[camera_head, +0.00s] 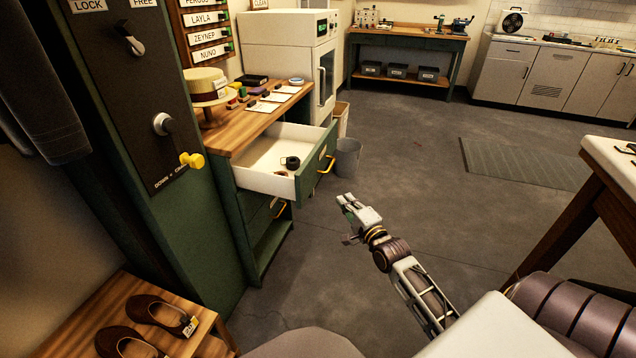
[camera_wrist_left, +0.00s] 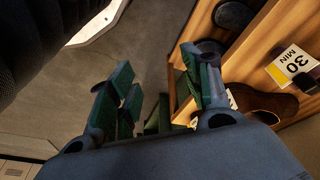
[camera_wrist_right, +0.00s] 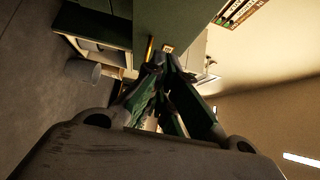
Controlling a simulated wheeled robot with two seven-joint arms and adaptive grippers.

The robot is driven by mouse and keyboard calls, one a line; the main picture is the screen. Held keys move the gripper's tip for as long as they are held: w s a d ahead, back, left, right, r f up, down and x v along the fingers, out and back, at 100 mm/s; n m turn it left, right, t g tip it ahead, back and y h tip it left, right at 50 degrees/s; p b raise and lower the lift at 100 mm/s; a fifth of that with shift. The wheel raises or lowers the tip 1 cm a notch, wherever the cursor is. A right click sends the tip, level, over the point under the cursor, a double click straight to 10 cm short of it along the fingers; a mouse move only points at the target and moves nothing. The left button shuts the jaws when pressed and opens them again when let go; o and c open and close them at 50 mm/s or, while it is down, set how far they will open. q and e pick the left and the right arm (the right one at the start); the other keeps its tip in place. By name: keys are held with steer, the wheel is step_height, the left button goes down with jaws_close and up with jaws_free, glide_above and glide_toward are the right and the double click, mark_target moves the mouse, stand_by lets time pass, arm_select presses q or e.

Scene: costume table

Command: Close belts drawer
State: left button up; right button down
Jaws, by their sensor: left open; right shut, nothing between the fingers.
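A drawer (camera_head: 258,180) with a green front and yellow handle (camera_head: 326,165) stands pulled out of a green cabinet with a wooden top. Inside lie a dark coiled item (camera_head: 290,162) and a small brown item; its label is too small to read. My right gripper (camera_head: 345,200) is shut and empty, to the right of and nearer than the drawer front, apart from it. In the right wrist view my right gripper (camera_wrist_right: 163,62) points toward a green panel with a yellow handle (camera_wrist_right: 150,48). My left gripper (camera_wrist_left: 155,72) is open and empty, seen only in its wrist view.
The cabinet top (camera_head: 235,135) holds a straw hat (camera_head: 207,84) and small items. Below the open drawer is another yellow handle (camera_head: 279,210). A grey bin (camera_head: 347,157) stands behind the drawer. Brown shoes (camera_head: 160,313) sit on a wooden bench at lower left. The floor around my right gripper is clear.

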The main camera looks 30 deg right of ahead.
steer(key=shift+w, duration=0.2)
steer(key=b, duration=0.3)
glide_toward(313, 174)
steer(key=shift+w+d, duration=0.85)
steer(key=shift+d, duration=0.8)
steer(key=w+a+b, duration=0.1)
steer(key=w+a, duration=0.1)
steer(key=w, duration=0.1)
steer(key=shift+w+a, duration=0.1)
steer(key=shift+a, duration=0.2)
arm_select(q)
steer(key=shift+w+d+r+t+h, duration=0.1)
steer(key=shift+d+r+t+h, duration=0.1)
steer(key=shift+d+r+t, duration=0.25)
steer(key=shift+d+r+t+h, duration=0.15)
steer(key=shift+d+r+h, duration=0.1)
steer(key=shift+r, duration=0.35)
steer(key=shift+w+r, duration=0.1)
steer(key=shift+r, duration=0.05)
steer(key=shift+a, duration=0.1)
arm_select(e)
steer(key=shift+w+a, duration=0.1)
